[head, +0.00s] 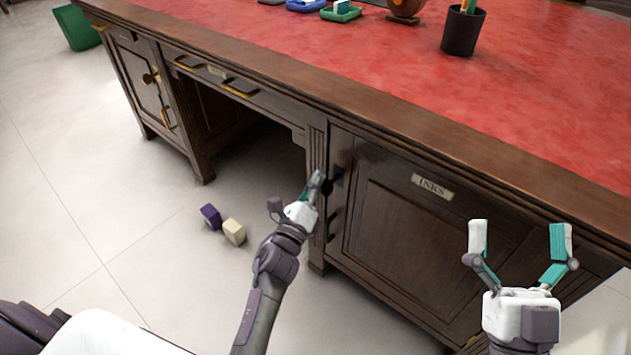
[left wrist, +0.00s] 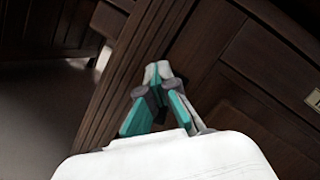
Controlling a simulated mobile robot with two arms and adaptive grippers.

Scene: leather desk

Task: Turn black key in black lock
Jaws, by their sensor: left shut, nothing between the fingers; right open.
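A black fitting that looks like the black lock (head: 337,173) is on the left edge of the right cabinet door. A small dark rounded part (head: 327,187) shows just below it, next to my fingertips; I cannot tell clearly if it is the black key. My left gripper (head: 317,180) is shut and empty, its tips at or very near these black parts. In the left wrist view the shut fingers (left wrist: 158,72) point at the dark door frame, and no key or lock can be made out. My right gripper (head: 520,228) is open and empty in front of the door.
The door (head: 400,225) has an "INKS" label (head: 432,187) and a black handle (head: 331,224). The left cabinet (head: 150,85) has brass fittings. Purple (head: 211,215) and cream (head: 234,231) blocks lie on the floor. A pen cup (head: 462,32) stands on the red desktop (head: 390,75).

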